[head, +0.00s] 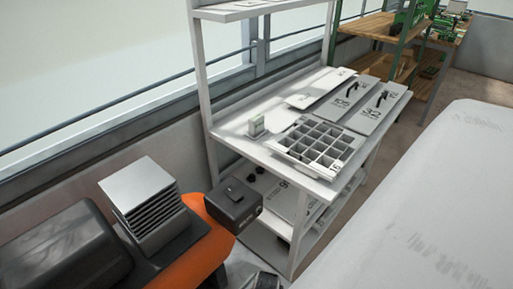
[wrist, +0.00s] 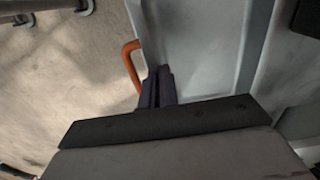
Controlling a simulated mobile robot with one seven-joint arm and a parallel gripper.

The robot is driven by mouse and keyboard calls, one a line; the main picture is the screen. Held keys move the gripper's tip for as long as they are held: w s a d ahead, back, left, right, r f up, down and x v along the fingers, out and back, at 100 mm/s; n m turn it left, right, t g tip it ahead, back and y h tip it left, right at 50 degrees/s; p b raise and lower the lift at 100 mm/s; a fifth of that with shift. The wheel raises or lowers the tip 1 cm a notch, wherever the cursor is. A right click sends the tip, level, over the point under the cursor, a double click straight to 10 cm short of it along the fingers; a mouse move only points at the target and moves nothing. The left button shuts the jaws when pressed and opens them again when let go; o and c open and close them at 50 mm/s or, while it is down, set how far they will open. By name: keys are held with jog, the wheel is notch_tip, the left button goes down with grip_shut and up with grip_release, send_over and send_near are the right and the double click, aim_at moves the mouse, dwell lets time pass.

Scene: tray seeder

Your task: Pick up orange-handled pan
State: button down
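The orange handle (wrist: 130,65) shows in the wrist view as a curved bar on the left side of a pale grey pan (wrist: 205,45). The pan has a raised edge and runs out of the top of the picture. My gripper (wrist: 158,80) shows as two dark fingers close together at the pan's left edge, just right of the handle. The handle's lower end is close to the fingers or partly behind them. I cannot tell whether the pan's edge lies between the fingers. I cannot make out the pan or its handle in the head view.
A large white surface (head: 430,200) fills the right. Brown floor (head: 458,85) shows beyond.

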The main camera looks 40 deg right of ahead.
jog(key=shift+r, duration=0.15)
notch_tip(320, 180, up, 20)
jog(key=p, duration=0.4)
notch_tip(320, 180, down, 4)
jog(key=b, duration=0.3)
jog(key=shift+f+b, duration=0.2)
jog(key=shift+b, duration=0.15)
jog(key=shift+r, duration=0.15)
notch_tip(320, 180, up, 4)
jog(key=p, duration=0.4)
